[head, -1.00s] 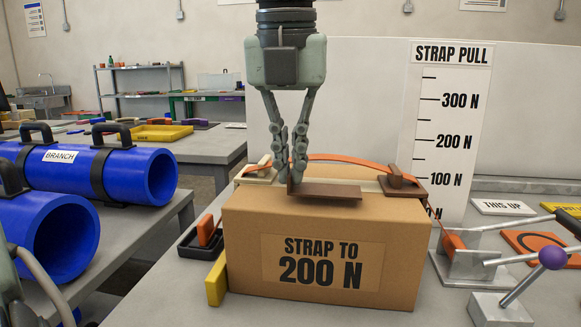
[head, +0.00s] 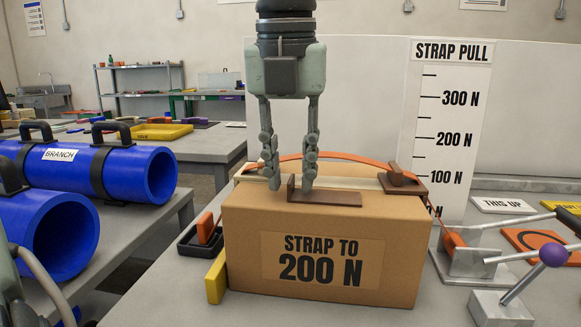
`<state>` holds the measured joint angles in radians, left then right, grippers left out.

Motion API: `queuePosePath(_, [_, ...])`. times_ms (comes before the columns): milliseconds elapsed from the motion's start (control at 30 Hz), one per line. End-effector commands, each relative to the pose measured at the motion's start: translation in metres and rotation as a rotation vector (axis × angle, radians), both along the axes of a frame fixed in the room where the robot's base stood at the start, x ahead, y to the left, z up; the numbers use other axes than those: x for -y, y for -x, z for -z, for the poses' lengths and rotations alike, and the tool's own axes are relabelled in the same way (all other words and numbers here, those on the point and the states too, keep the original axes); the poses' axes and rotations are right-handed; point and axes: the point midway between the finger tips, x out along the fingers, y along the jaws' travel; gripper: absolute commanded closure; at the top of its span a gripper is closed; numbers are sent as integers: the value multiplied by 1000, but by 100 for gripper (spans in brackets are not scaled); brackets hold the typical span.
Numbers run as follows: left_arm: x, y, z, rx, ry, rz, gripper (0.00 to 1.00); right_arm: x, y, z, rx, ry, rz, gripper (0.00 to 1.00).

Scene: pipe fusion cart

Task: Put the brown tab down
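The brown tab (head: 328,199) lies flat on top of the cardboard box (head: 405,240), near its front edge. Its short upright part stands at its left end. My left gripper (head: 291,182) is above the box, pointing down and open, with one finger on each side of the upright part. The left finger is clear of it. Whether the right finger touches the tab cannot be told. My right gripper is not in view.
An orange strap (head: 345,157) arches over the box behind the tab, with a brown corner piece (head: 402,181) at right. A metal tensioner (head: 468,257) stands right of the box. A yellow block (head: 216,280) stands left. Blue pipes (head: 130,172) lie on the left bench.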

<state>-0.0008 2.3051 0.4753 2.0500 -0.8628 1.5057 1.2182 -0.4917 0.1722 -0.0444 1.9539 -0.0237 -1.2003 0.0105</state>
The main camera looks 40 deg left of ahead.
Motion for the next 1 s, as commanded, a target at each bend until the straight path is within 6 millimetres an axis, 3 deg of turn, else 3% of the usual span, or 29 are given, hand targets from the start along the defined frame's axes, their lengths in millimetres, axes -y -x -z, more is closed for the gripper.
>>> queuePosePath(100, [0,0,-4,0,0,0,74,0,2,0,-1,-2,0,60])
queuePosePath(167, [0,0,-9,2,-1,-1,74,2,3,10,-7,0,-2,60])
queuePosePath(500, [6,9,-81,2,-2,-2,74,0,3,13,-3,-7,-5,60])
queuePosePath(700, [8,14,-111,0,-1,0,74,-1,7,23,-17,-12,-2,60])
queuePosePath(1000, [10,16,-122,-2,0,2,74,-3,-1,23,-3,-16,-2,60])
